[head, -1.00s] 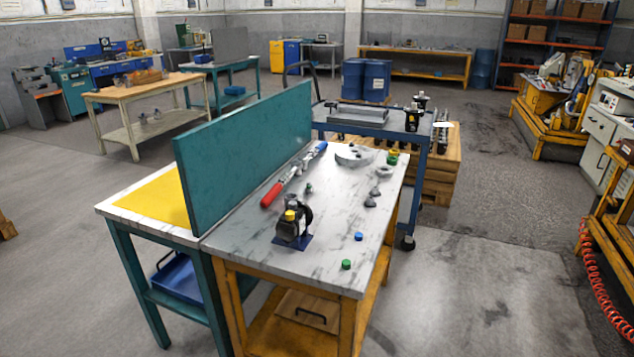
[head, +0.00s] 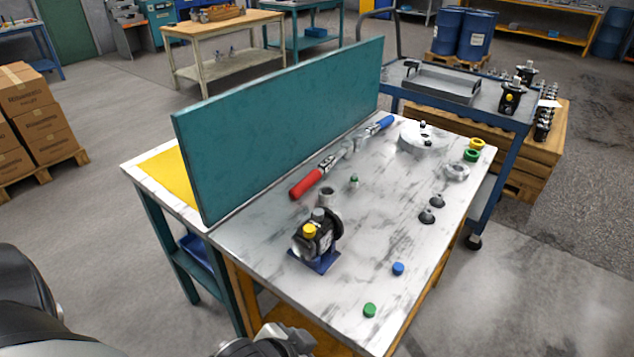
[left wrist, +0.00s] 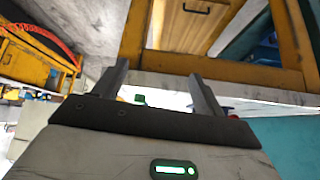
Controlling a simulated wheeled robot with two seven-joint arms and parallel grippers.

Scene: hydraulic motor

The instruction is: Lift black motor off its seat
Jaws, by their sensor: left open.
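The black motor (head: 320,230), with yellow and grey caps on top, sits on its blue seat (head: 325,262) near the front left of the marble-topped table (head: 380,215). My left gripper (left wrist: 158,85) is open and empty in the left wrist view, with its two fingers apart and the table edge beyond them. In the head view only part of my left arm's end shows at the bottom edge, in front of and below the motor, apart from it. The motor cannot be made out clearly in the left wrist view. My right gripper is not in view.
A teal panel (head: 285,125) stands along the table's left side. A red-handled tool (head: 308,182), a grey ring (head: 327,197), a green cap (head: 370,310) and a blue cap (head: 398,268) lie around the motor. A blue cart (head: 455,100) stands behind.

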